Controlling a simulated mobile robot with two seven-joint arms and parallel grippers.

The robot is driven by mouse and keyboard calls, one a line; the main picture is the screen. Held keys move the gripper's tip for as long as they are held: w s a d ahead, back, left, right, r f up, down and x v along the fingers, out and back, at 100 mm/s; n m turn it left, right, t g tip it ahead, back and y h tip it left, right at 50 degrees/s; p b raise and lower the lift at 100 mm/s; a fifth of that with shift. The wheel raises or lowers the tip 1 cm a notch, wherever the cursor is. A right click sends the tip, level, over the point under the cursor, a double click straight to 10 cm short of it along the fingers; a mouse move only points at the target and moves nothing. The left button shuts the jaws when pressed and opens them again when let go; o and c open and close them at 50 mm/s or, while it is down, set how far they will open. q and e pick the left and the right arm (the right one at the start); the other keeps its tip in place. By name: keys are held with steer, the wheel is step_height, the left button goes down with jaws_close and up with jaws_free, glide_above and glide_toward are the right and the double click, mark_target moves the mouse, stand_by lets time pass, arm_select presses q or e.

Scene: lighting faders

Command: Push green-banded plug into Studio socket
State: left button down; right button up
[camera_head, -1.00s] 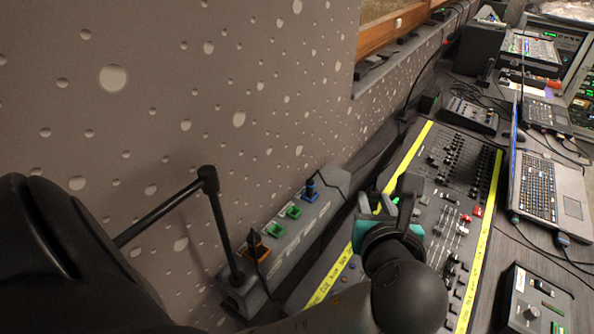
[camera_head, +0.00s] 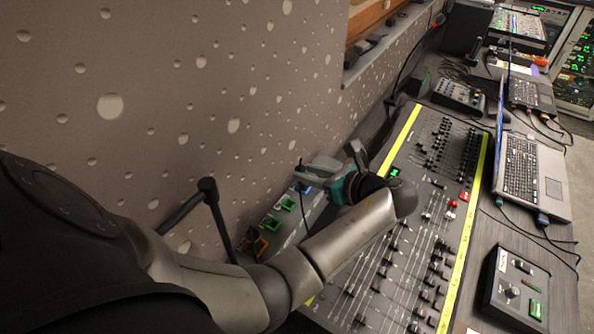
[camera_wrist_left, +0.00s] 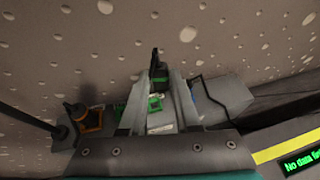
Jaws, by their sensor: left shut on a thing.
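My left gripper (camera_head: 308,174) is above the blue end of the grey socket box (camera_head: 316,210) in the head view. In the left wrist view my left gripper (camera_wrist_left: 161,78) is shut on a black plug with a green band (camera_wrist_left: 159,73), held at the fingertips. Behind the fingers in that view is one green socket (camera_wrist_left: 153,103); a second green socket (camera_wrist_left: 120,108) is to its left. Both green sockets look empty. Socket labels are not readable, so I cannot tell which is Studio. The plug's lower end and its gap to the box are unclear. My right gripper is not in view.
A black plug sits at the orange socket (camera_head: 257,245). A blue socket (camera_head: 302,187) is at the box's far end, partly hidden. A dotted wall is close behind. The fader desk (camera_head: 408,216) with yellow edges lies right, a laptop (camera_head: 522,170) beyond it.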

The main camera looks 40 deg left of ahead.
arm_select(q)
steer(key=f+g+b, duration=0.1)
steer(key=f+b, duration=0.1)
steer(key=s+a+f+n+b, duration=0.1)
steer(key=f+b, duration=0.1)
steer(key=a+f+n+g+b, duration=0.1)
steer(key=f+b, duration=0.1)
steer(key=f, duration=0.1)
steer(key=shift+s+a+g, duration=0.15)
steer(key=shift+s+g, duration=0.05)
steer(key=shift+g, duration=0.1)
stand_by(0.5)
stand_by(0.4)
steer(key=shift+p, duration=0.6)
steer(key=shift+f, duration=0.9)
stand_by(1.2)
steer(key=shift+f, duration=0.15)
stand_by(0.4)
steer(key=shift+s+f, duration=0.1)
steer(key=shift+f, duration=0.1)
stand_by(0.4)
